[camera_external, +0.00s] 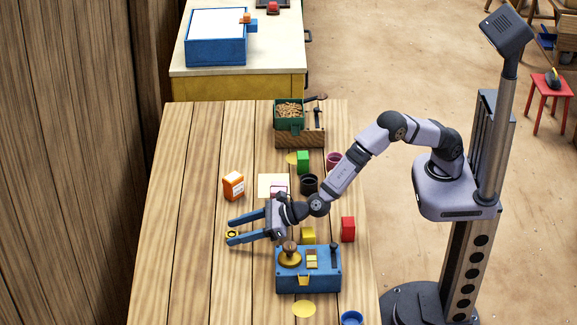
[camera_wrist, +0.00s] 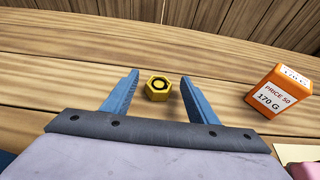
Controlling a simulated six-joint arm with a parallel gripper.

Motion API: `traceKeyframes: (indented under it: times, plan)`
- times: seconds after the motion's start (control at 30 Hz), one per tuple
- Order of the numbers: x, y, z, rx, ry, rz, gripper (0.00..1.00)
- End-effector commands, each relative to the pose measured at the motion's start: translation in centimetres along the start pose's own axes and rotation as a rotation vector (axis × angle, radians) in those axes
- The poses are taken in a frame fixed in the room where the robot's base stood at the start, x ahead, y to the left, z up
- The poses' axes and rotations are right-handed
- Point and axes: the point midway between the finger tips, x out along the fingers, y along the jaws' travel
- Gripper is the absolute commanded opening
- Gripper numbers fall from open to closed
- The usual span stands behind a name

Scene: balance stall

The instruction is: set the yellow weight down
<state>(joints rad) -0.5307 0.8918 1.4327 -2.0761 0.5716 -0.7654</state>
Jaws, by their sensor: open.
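The yellow weight (camera_wrist: 158,88) is a small six-sided block with a dark ring on top. It sits on the wooden table (camera_external: 190,140), and in the outside view it shows small (camera_external: 232,235) at the left of the table. My gripper (camera_wrist: 160,79) is open, with one blue finger on each side of the weight. In the wrist view there are gaps between the weight and both fingers. In the outside view my gripper (camera_external: 230,231) reaches left, low over the table, and its fingers partly frame the weight.
An orange box (camera_external: 233,186) marked 170 G stands behind the weight, right of my fingers in the wrist view (camera_wrist: 278,92). A blue balance box (camera_external: 308,283) stands in front of my wrist. Left table is clear.

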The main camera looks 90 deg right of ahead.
Motion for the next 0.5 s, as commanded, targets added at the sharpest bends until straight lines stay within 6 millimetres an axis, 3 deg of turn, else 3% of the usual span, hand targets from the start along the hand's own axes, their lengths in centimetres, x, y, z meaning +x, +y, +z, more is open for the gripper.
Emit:
traceKeyframes:
  times: [0.1, 0.17, 0.5]
  plan:
    - [-0.5, 0.0, 1.2, 0.0, -0.001, 0.0, 0.53]
    - [-1.0, 0.1, 0.8, 0.001, -0.002, 0.001, 0.53]
    - [-6.8, 0.1, 0.7, 0.0, -0.003, 0.002, 0.53]
